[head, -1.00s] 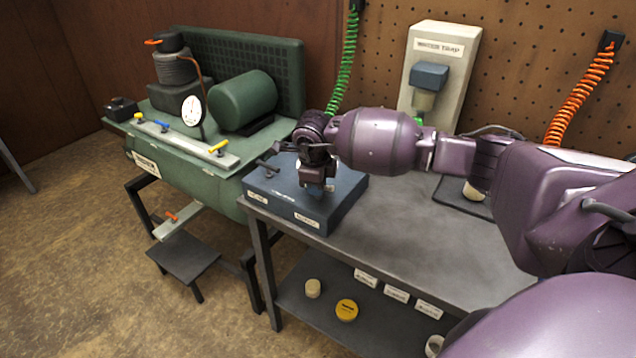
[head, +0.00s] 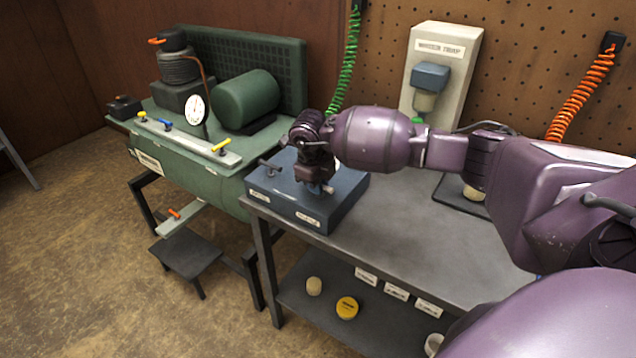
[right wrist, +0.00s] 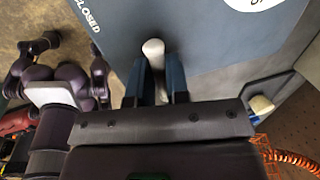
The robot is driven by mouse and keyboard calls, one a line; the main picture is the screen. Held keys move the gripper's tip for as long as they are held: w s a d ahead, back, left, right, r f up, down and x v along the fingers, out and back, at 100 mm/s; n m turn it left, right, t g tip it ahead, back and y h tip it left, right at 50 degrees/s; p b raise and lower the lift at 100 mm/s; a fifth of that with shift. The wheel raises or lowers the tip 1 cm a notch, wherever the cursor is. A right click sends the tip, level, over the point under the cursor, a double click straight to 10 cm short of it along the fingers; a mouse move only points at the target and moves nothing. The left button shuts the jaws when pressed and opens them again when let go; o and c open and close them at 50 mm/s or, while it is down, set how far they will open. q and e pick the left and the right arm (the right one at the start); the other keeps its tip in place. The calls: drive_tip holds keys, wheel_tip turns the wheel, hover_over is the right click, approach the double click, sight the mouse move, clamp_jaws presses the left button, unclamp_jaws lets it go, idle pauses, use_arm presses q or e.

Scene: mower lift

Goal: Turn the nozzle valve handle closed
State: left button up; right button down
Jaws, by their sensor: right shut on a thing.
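A dark blue valve box (head: 345,208) stands at the left end of the grey workbench. It has white labels on its front edge; the right one appears to be the nozzle label (head: 308,219). My right gripper (head: 322,187) points down over the right part of the box, above that label. In the right wrist view, its two blue fingers are shut on a pale rounded handle (right wrist: 153,50). The word CLOSED shows on the box top to the left of the handle. The handle's base is hidden by the gripper. My left gripper is not in view.
A second, dark handle (head: 268,163) stands at the box's left side. A green compressor (head: 185,165) with coloured valves is left of the bench. A water trap panel (head: 447,48) is behind.

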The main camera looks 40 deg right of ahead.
drive_tip(key=shift+w+r, duration=0.1)
drive_tip(key=shift+r, duration=0.05)
drive_tip(key=c, duration=1.1)
unclamp_jaws()
drive_tip(key=r, duration=0.3)
drive_tip(key=a+r, duration=0.1)
drive_tip(key=r, duration=0.3)
drive_tip(key=s+a+r, duration=0.1)
drive_tip(key=r, duration=0.2)
drive_tip(key=shift+r+p, duration=0.25)
drive_tip(key=shift+p, duration=0.05)
